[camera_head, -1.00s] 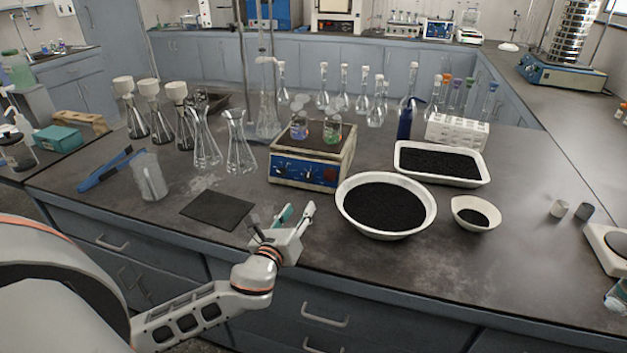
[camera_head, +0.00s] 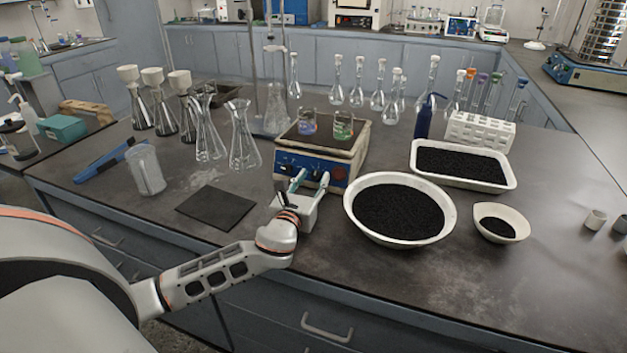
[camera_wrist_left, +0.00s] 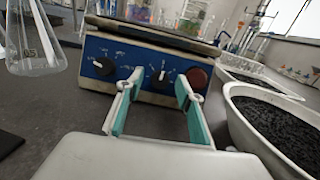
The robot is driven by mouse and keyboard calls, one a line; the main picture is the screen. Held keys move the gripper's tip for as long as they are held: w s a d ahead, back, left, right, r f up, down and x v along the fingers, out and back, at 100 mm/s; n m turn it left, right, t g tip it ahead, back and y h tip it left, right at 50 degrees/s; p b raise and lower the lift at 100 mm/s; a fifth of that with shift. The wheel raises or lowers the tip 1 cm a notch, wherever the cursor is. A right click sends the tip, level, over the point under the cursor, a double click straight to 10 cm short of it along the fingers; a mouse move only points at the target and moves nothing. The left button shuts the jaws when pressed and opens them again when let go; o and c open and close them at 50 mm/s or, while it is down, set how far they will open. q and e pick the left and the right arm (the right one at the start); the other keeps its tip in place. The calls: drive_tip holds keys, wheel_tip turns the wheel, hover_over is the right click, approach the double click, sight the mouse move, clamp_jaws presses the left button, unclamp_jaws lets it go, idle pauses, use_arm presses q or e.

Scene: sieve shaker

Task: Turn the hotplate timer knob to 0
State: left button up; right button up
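The hotplate (camera_head: 318,155) stands on the bench with a blue front panel and two small beakers of coloured liquid on top. In the left wrist view the hotplate panel (camera_wrist_left: 137,62) shows two black knobs with white markings, a left knob (camera_wrist_left: 104,66) and a right knob (camera_wrist_left: 159,78), plus a round dark red part (camera_wrist_left: 197,77) on the right. I cannot read the scale numbers. My left gripper (camera_head: 309,181) is open just in front of the panel; in the left wrist view its fingers (camera_wrist_left: 157,86) frame the right knob with nothing between them. My right gripper is not in view.
A white bowl of black granules (camera_head: 440,222) stands close to the right of my left gripper. A dark mat (camera_head: 215,208) lies to the left. Glass flasks (camera_head: 243,145) stand left of the hotplate, and a white tray (camera_head: 512,184) is right of it.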

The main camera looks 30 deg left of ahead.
use_arm(q)
drive_tip(key=shift+w, duration=0.15)
clamp_jaws()
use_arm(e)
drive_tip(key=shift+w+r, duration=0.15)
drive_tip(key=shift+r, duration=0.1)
